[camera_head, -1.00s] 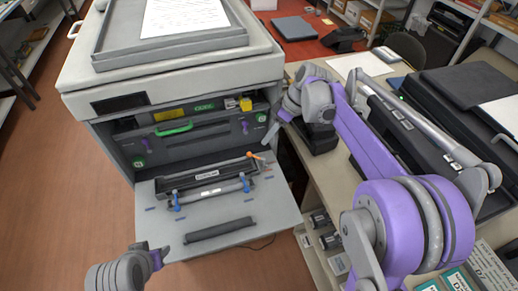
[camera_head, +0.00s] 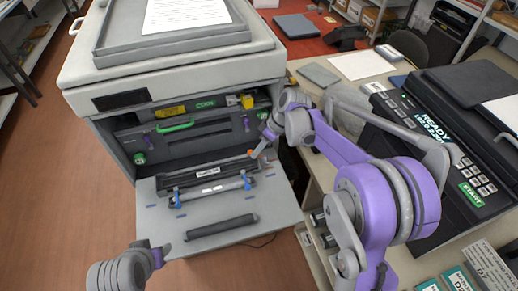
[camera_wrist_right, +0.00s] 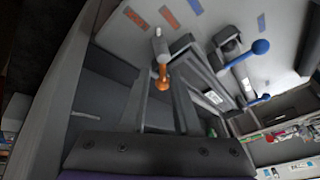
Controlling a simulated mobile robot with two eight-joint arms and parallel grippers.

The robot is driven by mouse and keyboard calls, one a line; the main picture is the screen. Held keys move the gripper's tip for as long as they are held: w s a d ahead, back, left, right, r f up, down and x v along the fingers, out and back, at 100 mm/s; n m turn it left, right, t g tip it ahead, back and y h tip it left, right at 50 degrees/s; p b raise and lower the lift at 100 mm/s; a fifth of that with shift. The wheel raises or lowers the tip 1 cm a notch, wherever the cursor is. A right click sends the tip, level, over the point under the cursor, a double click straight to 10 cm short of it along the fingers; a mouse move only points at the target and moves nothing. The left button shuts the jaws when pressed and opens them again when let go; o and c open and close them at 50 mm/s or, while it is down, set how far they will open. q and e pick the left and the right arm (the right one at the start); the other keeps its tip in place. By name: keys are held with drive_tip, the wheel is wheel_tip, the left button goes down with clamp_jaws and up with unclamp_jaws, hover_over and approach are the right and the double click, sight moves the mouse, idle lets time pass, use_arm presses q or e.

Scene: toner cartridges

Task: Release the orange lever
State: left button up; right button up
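The orange lever (camera_head: 250,152) is at the right end of the black cartridge unit (camera_head: 205,172) on the printer's lowered front door. In the right wrist view the orange lever (camera_wrist_right: 162,82) has a pale shaft and an orange tip. My right gripper (camera_head: 263,149) is right beside it, partly covering it in the head view. In the wrist view the two fingers of my right gripper (camera_wrist_right: 163,92) are apart, with the orange tip near the gap between their ends; contact cannot be told.
The open printer (camera_head: 120,127) has a green handle (camera_head: 175,126) inside. A side table with a black machine (camera_head: 440,135) stands to the right.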

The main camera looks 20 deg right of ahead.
clamp_jaws()
use_arm(q)
drive_tip(key=shift+f, duration=0.1)
use_arm(e)
drive_tip(key=m, duration=0.1)
drive_tip(key=m+t+b, duration=0.1)
drive_tip(key=m, duration=0.1)
drive_tip(key=shift+w+d+h, duration=0.1)
drive_tip(key=shift+d+h, duration=0.2)
drive_tip(key=shift+h, duration=0.1)
use_arm(q)
drive_tip(key=shift+s+f+b, duration=0.15)
drive_tip(key=shift+s+f, duration=0.1)
drive_tip(key=shift+f, duration=0.3)
drive_tip(key=shift+s+f+b, duration=0.15)
drive_tip(key=shift+s+f, duration=0.1)
drive_tip(key=shift+f, duration=0.3)
use_arm(e)
drive_tip(key=shift+w+d+m+t+h, duration=0.1)
drive_tip(key=shift+d+m+t+h, duration=0.2)
drive_tip(key=shift+m, duration=0.65)
drive_tip(key=shift+d+m+t+h, duration=0.15)
drive_tip(key=shift+m+t, duration=0.25)
drive_tip(key=shift+m, duration=0.55)
drive_tip(key=shift+a+r, duration=0.1)
drive_tip(key=shift+o, duration=1.3)
unclamp_jaws()
